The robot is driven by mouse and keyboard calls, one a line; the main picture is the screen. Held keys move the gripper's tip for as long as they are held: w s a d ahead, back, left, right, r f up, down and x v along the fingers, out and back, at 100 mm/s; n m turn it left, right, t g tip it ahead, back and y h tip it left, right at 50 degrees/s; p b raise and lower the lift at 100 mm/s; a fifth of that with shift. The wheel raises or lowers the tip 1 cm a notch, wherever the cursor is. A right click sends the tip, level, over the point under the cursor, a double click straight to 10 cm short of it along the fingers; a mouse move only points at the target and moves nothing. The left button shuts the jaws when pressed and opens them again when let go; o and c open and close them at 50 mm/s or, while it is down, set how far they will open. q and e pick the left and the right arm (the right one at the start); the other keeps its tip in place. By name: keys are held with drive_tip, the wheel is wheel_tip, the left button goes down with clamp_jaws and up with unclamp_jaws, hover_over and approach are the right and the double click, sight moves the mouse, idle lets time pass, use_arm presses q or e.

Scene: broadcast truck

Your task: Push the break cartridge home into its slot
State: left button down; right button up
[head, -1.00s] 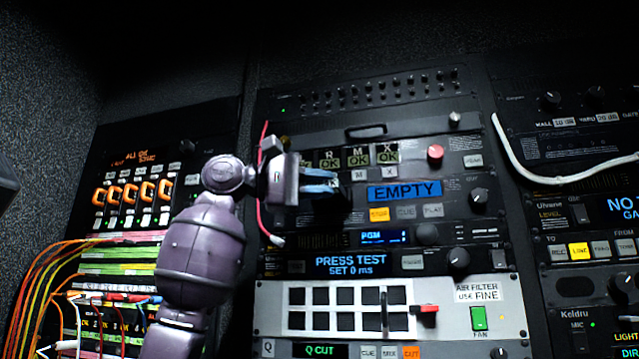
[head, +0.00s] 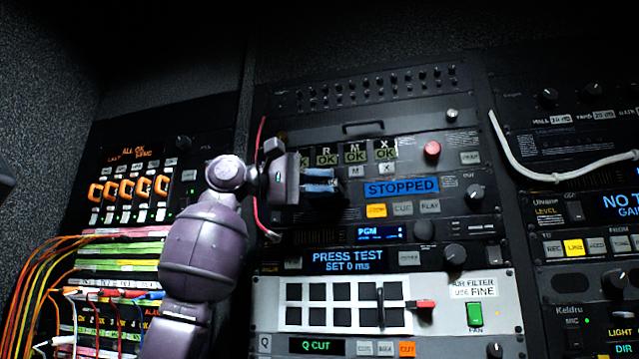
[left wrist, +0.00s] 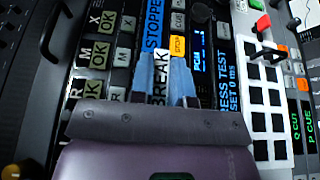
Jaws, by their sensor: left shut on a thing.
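My left gripper (head: 322,182) is at the cartridge player in the middle rack, left of its blue display (head: 401,188), which reads STOPPED. The gripper is shut on the break cartridge. In the left wrist view the cartridge's white BREAK label (left wrist: 160,75) shows between the two blue finger pads. Its far end is at the player's face beside the orange STOP button (left wrist: 178,46). The slot mouth is hidden by the fingers and the cartridge, so I cannot see how deep it sits. My right gripper is in neither view.
A thin red cable (head: 257,205) hangs just behind my left wrist. A white panel (head: 450,290) with a red-tipped lever lies below. Coloured patch cables (head: 30,270) crowd the lower left.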

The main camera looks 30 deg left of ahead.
use_arm(q)
drive_tip(key=shift+w, duration=0.15)
drive_tip(key=c, duration=1)
unclamp_jaws()
drive_tip(key=shift+a, duration=0.1)
drive_tip(key=b+v, duration=0.2)
drive_tip(key=v, duration=0.8)
drive_tip(key=shift+s+a, duration=0.25)
drive_tip(key=shift+a, duration=0.05)
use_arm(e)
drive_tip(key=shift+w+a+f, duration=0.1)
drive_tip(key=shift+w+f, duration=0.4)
